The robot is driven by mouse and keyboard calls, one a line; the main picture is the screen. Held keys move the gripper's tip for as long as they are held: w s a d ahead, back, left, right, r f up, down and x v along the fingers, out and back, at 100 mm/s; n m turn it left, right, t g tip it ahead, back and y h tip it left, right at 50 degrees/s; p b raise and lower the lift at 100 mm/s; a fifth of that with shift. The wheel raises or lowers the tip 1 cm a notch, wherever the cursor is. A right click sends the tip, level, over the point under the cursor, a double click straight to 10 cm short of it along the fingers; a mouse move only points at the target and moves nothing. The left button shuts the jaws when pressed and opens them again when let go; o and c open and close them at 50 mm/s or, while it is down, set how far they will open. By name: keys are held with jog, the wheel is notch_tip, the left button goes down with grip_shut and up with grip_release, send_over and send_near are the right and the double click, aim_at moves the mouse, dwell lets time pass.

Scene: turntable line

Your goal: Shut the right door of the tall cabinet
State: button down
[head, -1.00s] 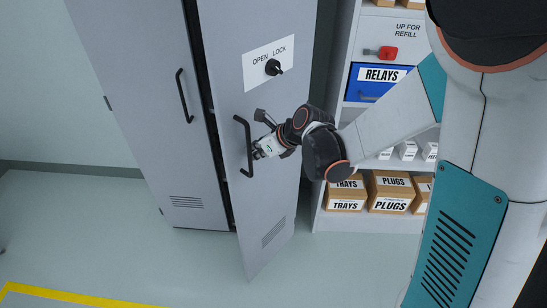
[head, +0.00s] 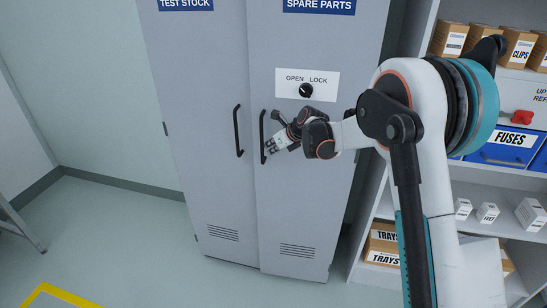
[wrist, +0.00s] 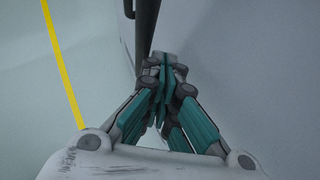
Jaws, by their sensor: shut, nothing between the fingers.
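The tall cabinet's right door (head: 310,200) carries a SPARE PARTS sign and a black vertical handle (head: 263,137). It looks flush, or nearly flush, with the left door (head: 200,120), which has its own black handle (head: 238,131). A black knob (head: 306,90) sits on the OPEN/LOCK plate (head: 325,84) above my gripper. My gripper (head: 270,149) is at the right door's handle, by its lower half. In the wrist view my gripper (wrist: 165,75) has its fingers together, with the dark handle bar (wrist: 145,35) just beyond the tips. Whether they touch the handle or door is unclear.
A shelf unit stands right of the cabinet, with CLIPS boxes (head: 497,45), a blue FUSES bin (head: 505,147) and TRAYS cartons (head: 383,245). The floor (head: 130,235) in front and to the left is open, with a yellow line (head: 60,293).

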jog(key=shift+w+d, duration=0.15)
jog(key=shift+w, duration=1.45)
jog(key=shift+s+d+r, duration=0.1)
jog(key=v, duration=1.2)
jog(key=s+d+r+n+h, duration=0.1)
jog(key=s+d+r+n, duration=0.2)
jog(key=s, duration=0.4)
jog(key=s+d+r+n+h, duration=0.1)
jog(key=s+d+r+n, duration=0.15)
jog(key=s+n, duration=0.35)
jog(key=s+d+r+n+h, duration=0.1)
jog(key=s+r+n, duration=0.25)
jog(key=s, duration=0.45)
jog(key=s+d+f+n+h, duration=0.1)
jog(key=s+d+f+n, duration=0.1)
jog(key=s+n, duration=0.3)
jog(key=s+d+f+n+h, duration=0.1)
jog(key=s+n, duration=0.4)
jog(key=s, duration=0.5)
jog(key=s+d+f+n+h, duration=0.1)
jog(key=s+d+f+n, duration=0.2)
jog(key=s, duration=0.5)
jog(key=shift+s+d+n+t, duration=0.25)
jog(key=shift+d+n+t, duration=0.05)
jog(key=shift+d+n, duration=0.65)
jog(key=shift+a+f, duration=0.1)
